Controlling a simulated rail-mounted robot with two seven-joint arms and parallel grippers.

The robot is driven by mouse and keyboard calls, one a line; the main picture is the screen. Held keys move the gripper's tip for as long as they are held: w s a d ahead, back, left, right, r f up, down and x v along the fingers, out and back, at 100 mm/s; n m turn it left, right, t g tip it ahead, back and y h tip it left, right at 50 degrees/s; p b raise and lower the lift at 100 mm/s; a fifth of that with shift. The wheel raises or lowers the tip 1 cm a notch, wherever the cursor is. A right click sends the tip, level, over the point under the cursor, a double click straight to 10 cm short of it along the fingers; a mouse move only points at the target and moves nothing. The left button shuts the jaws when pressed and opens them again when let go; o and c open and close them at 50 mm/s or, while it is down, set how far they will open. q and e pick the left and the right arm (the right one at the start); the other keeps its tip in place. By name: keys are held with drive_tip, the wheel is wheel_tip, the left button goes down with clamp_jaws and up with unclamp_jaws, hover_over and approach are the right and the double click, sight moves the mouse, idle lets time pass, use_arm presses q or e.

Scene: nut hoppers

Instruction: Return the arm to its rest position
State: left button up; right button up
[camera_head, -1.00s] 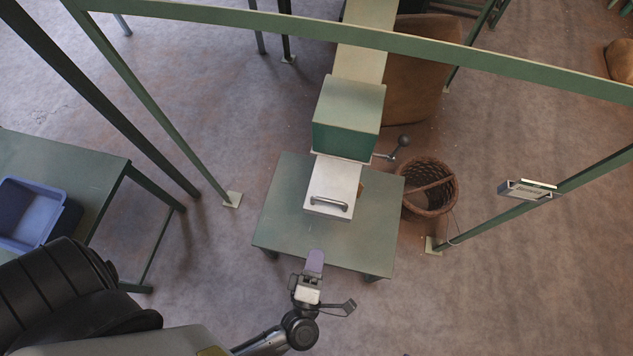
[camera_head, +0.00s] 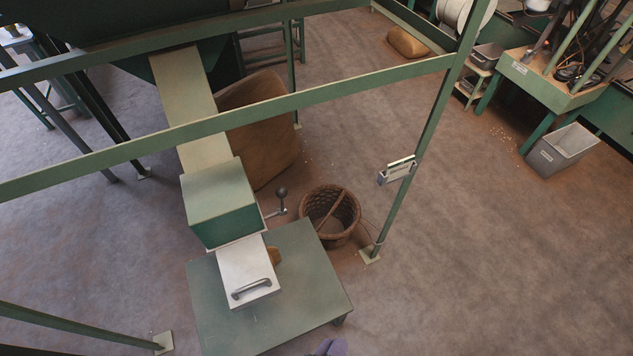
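Only the purple tips of my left gripper (camera_head: 331,348) show, at the bottom edge just right of the middle. They are close together, and the rest of the gripper is cut off, so I cannot tell whether it is open or shut. They are near the front corner of the green table (camera_head: 318,288), apart from the white drawer (camera_head: 243,265) with its metal handle. My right gripper is out of view.
A green box (camera_head: 222,200) with a crank (camera_head: 281,194) stands above the drawer. A wicker basket (camera_head: 345,231) sits right of the table. Green posts and a crossbar (camera_head: 330,93) frame the area. Open floor lies at the right, before a grey bin (camera_head: 562,149).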

use_arm(q)
drive_tip(key=s+a+f+m+g+y, duration=0.2)
drive_tip(key=s+a+m+g, duration=0.4)
drive_tip(key=a+m+g, duration=0.3)
drive_tip(key=a+r+y, duration=0.3)
drive_tip(key=a, duration=0.5)
drive_tip(key=a+r+y, duration=0.3)
drive_tip(key=a, duration=0.6)
wheel_tip(320, 180, up, 26)
drive_tip(key=p, duration=2.6)
drive_tip(key=shift+d+r+n+p, duration=0.2)
drive_tip(key=shift+d+n+p, duration=0.1)
drive_tip(key=shift+p, duration=0.1)
